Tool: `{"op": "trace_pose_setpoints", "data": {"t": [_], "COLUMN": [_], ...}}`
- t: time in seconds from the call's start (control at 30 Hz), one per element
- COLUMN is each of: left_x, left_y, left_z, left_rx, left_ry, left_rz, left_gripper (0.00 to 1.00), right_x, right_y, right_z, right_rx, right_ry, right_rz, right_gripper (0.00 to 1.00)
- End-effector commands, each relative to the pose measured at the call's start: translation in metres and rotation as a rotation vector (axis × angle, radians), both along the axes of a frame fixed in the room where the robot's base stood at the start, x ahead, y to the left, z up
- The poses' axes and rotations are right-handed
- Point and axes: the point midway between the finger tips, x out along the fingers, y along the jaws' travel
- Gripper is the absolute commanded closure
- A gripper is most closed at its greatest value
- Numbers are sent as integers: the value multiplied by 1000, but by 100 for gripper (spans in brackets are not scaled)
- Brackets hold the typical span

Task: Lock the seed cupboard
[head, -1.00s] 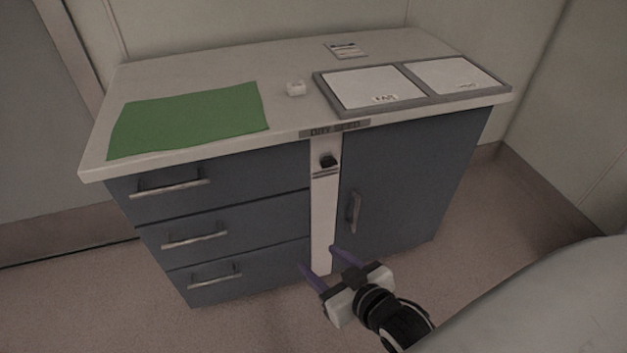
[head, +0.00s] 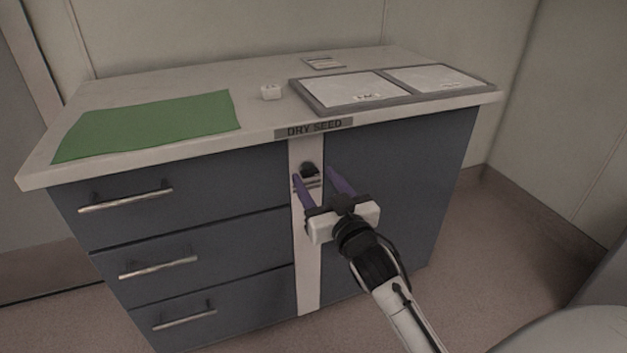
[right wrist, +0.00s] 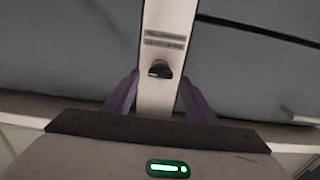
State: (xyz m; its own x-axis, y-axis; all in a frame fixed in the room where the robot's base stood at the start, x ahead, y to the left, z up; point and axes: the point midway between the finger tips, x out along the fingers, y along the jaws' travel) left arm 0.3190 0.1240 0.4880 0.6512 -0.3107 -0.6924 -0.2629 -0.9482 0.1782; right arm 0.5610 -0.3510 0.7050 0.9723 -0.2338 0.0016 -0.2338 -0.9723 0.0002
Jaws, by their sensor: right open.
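The seed cupboard (head: 400,180) has a blue-grey door on the right, shut flush, under a "DRY SEED" label (head: 314,128). A white upright strip (head: 308,270) stands between the door and the drawers. A dark lock knob (head: 309,169) sits near the top of the strip, with a small label plate beside it; the knob also shows in the right wrist view (right wrist: 160,69). My right gripper (head: 324,176) is open and empty in front of the strip. In the right wrist view its purple fingers lie either side of the strip, with the knob ahead between them. My left gripper is out of view.
Three drawers with bar handles (head: 128,200) fill the left side, all shut.

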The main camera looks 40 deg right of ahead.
Motion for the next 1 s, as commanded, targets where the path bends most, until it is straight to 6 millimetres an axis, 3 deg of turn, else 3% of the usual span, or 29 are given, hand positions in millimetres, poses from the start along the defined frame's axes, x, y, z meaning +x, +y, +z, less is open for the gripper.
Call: {"op": "trace_pose_setpoints", "data": {"t": [0.2, 0.47, 0.57, 0.73, 1.0], "left_x": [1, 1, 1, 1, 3], "left_y": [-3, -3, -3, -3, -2], "left_z": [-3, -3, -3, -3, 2], "left_rx": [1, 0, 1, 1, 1], "left_ry": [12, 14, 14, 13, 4], "left_rz": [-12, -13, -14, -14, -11], "left_gripper": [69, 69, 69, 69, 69], "right_x": [19, 20, 20, 20, 20], "right_y": [-4, -5, -5, -5, -4], "right_z": [-1, -1, -1, -1, 0], "right_rx": [1, 1, 0, 0, -24], "right_ry": [1, 2, 2, 2, 9], "right_rz": [0, 0, 0, 1, 0], "right_gripper": [49, 49, 60, 89, 90]}}
